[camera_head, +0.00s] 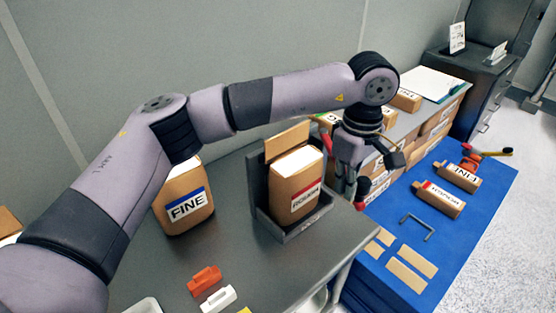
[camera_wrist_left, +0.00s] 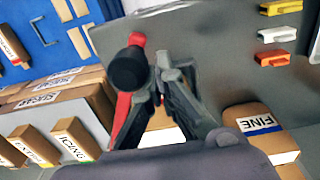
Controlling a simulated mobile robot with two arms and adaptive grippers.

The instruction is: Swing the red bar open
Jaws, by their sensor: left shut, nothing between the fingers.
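The red bar (camera_wrist_left: 122,112) with a black knob (camera_wrist_left: 128,68) on its end shows just left of my left gripper's fingers in the left wrist view. In the head view a bit of the red bar (camera_head: 360,203) shows beside the grey holder, mostly hidden by my gripper. The holder (camera_head: 295,233) stands on the grey table and holds a brown box labelled ROUGH (camera_head: 296,185). My left gripper (camera_wrist_left: 165,70) points down by the bar, shut and empty; it also shows in the head view (camera_head: 347,188). I cannot tell whether it touches the bar. My right gripper is not in view.
A FINE box (camera_head: 184,200) stands left of the holder. Orange (camera_head: 204,281) and white (camera_head: 218,299) clips lie at the table's front. Brown boxes (camera_head: 437,120) line the back right.

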